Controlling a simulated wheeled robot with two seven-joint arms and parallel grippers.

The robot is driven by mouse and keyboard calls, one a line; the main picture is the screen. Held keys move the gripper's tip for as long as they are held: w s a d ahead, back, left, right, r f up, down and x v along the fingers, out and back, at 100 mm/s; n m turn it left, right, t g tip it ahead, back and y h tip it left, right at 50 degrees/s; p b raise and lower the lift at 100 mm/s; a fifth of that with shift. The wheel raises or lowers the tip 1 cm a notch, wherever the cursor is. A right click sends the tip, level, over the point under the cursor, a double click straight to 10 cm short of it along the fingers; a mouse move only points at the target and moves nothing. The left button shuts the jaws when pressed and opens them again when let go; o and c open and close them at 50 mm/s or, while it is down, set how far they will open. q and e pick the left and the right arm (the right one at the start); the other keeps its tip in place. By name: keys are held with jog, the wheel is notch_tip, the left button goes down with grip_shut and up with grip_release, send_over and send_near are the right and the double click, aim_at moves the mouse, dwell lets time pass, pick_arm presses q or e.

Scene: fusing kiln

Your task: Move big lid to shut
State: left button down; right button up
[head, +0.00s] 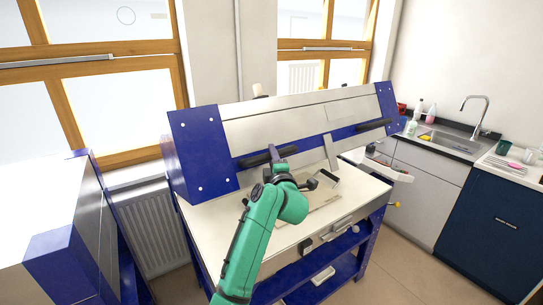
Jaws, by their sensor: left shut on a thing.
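The big lid (290,129) is a long cream panel with blue ends and a blue front strip. It stands raised and tilted along the back of the kiln (215,222), whose pale top is exposed below it. Two black handles sit on the strip, a left handle (254,161) and a right handle (374,126). My left gripper (274,157), on the green arm, is at the left handle and shut on it. The arm hides part of the kiln's top and front. My right gripper is not in view.
A blue and white cabinet (52,222) stands close on the left, with a radiator (150,232) behind. A counter with a sink (443,141) and a dark blue cabinet (496,220) are at the right. Floor (400,265) is clear at the front right.

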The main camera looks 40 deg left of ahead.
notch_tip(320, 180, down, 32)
jog(key=b, duration=3.1)
pick_arm(q)
jog(key=s+d+f+m+t+y+b, duration=0.1)
jog(key=d+f, duration=0.3)
jog(key=f, duration=1.3)
jog(key=s+d+f+m+t+y+b, duration=0.1)
jog(key=d+f+m+t+b, duration=0.1)
jog(key=f, duration=1.5)
jog(key=shift+s+d+f+t+y, duration=0.3)
jog(key=shift+d+t, duration=0.6)
jog(key=shift+d, duration=0.3)
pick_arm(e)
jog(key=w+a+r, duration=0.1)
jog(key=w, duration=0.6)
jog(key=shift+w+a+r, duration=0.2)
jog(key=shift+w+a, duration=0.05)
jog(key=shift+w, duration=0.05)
pick_arm(q)
jog(key=c, duration=0.7)
grip_release()
jog(key=shift+o, duration=0.5)
jog(key=shift+w+a, duration=0.1)
jog(key=shift+a, duration=0.05)
